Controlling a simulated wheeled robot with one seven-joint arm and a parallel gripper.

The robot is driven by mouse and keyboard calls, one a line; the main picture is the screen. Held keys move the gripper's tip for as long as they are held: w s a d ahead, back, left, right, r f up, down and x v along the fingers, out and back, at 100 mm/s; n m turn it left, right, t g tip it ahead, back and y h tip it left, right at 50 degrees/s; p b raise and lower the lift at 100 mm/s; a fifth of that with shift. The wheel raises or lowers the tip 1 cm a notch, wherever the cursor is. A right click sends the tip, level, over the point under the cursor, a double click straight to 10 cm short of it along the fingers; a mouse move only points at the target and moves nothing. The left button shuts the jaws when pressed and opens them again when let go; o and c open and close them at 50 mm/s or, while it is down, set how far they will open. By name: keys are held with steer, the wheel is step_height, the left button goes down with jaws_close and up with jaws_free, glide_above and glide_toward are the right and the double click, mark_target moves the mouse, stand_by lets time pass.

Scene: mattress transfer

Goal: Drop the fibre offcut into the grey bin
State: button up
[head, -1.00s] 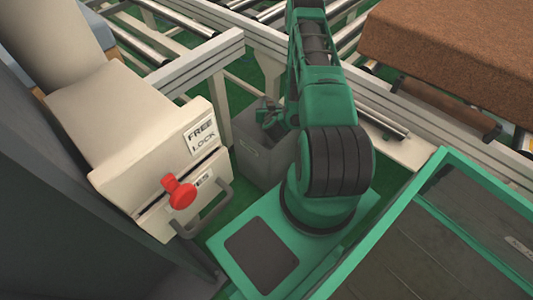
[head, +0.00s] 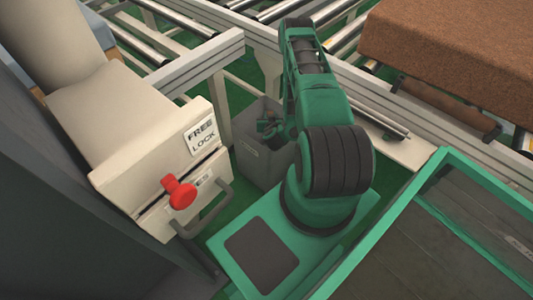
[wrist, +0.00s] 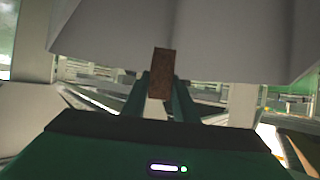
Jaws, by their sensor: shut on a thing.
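The fibre offcut (wrist: 162,75), a small brown block, is held between the two fingertips of my gripper (wrist: 160,92) in the wrist view. My gripper (head: 268,128) also shows small and dark in the head view, at the mouth of the grey bin (head: 258,165). The bin stands on the green floor beside my base. My gripper and arm cover part of the bin's opening, so I cannot tell how far the fingers are above or inside it. The offcut cannot be made out in the head view.
A pale cabinet with a red knob (head: 180,193) and a dark handle (head: 208,212) stands left of the bin. A roller conveyor frame (head: 195,62) runs behind it. A brown mattress block (head: 455,50) lies at the upper right. A green-framed panel (head: 440,240) fills the lower right.

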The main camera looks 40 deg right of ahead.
steer(key=o, duration=1.1)
steer(key=shift+a, duration=0.1)
steer(key=shift+s+a+r, duration=0.2)
steer(key=shift+s+a, duration=0.1)
steer(key=shift+s, duration=0.05)
steer(key=v, duration=0.9)
steer(key=shift+s+a, duration=0.2)
steer(key=shift+s, duration=0.05)
steer(key=shift+r, duration=0.15)
